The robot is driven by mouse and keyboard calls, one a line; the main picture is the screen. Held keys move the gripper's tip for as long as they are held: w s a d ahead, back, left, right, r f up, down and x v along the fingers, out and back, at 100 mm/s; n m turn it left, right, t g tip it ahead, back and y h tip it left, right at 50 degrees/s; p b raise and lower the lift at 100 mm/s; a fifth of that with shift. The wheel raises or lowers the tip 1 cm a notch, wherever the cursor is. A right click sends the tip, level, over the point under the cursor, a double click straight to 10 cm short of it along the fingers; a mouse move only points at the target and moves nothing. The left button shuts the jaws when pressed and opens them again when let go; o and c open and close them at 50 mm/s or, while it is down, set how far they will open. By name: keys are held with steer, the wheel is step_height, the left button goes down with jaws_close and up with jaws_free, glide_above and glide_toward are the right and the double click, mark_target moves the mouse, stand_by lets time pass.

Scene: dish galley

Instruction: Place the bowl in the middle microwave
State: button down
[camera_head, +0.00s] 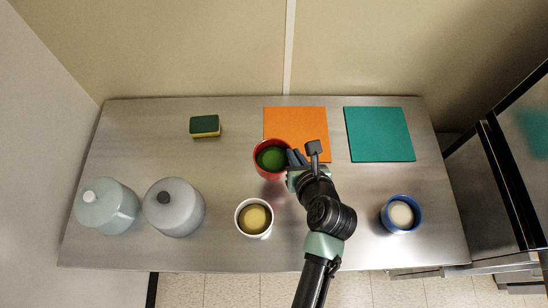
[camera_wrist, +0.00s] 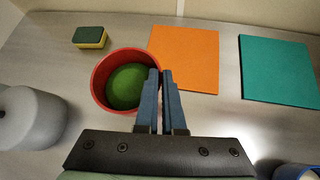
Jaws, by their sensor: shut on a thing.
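A red bowl (camera_head: 257,168) with a green filling stands at the front left of the orange mat, near the middle of the metal counter. It also shows in the wrist view (camera_wrist: 97,85). My gripper (camera_head: 293,158) is shut on the right side of its rim, with the blue fingers close together in the wrist view (camera_wrist: 160,76). The bowl looks upright; whether it touches the counter I cannot tell. A white bowl (camera_head: 240,228) with yellow contents and a blue bowl (camera_head: 388,222) with white contents stand nearer the front. No microwave is in view.
An orange mat (camera_head: 297,122) and a teal mat (camera_head: 380,134) lie at the back of the counter (camera_head: 130,155). A green-yellow sponge (camera_head: 205,126) lies back left. Two jugs (camera_head: 112,210) (camera_head: 180,210) stand front left. Metal appliances (camera_head: 480,190) stand beyond the counter's right edge.

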steer(key=shift+s+f+b, duration=0.1)
steer(key=shift+f+b, duration=0.2)
steer(key=shift+f, duration=3.8)
steer(key=shift+f, duration=0.15)
steer(key=c, duration=1)
jaws_free()
